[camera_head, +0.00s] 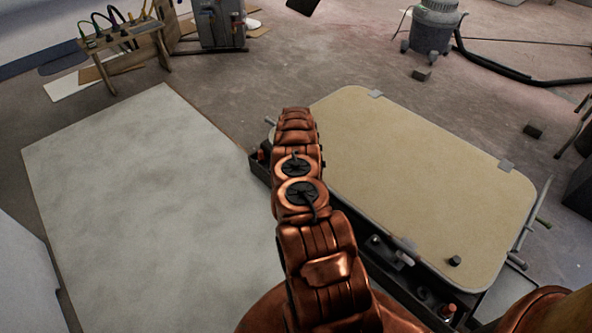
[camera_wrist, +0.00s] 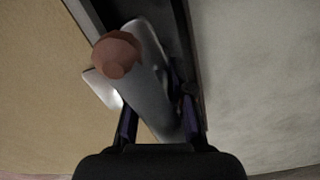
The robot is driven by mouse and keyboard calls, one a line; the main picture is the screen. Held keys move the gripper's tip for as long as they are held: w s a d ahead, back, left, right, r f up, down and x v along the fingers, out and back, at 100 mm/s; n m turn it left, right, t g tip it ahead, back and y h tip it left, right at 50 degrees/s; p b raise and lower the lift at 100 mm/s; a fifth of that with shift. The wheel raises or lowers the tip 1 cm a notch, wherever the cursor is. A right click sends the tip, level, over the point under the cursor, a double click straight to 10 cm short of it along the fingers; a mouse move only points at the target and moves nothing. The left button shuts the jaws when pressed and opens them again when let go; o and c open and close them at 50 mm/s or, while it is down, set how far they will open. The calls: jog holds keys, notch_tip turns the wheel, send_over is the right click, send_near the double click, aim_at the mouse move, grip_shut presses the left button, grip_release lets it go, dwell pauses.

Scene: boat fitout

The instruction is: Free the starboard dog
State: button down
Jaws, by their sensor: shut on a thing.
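In the wrist view, a grey metal dog lever (camera_wrist: 152,92) with a rounded reddish-brown knob (camera_wrist: 117,54) lies between the fingers of my gripper (camera_wrist: 160,118). My gripper is shut on the lever, with the knob beyond the fingertips. The lever sits over a dark frame edge. A tan hatch lid (camera_wrist: 45,95) is to its left; it also shows in the head view (camera_head: 420,170). There my arm reaches to the lid's left side and hides my gripper and most of this dog. I cannot tell whether the dog still bears on the lid.
A large pale grey panel (camera_head: 140,200) lies left of the hatch. A vacuum (camera_head: 433,28) with a black hose stands at the back right.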

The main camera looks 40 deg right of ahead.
jog(key=shift+s+m, duration=0.15)
jog(key=shift+m, duration=0.45)
jog(key=c, duration=1)
grip_release()
jog(key=shift+c, duration=0.2)
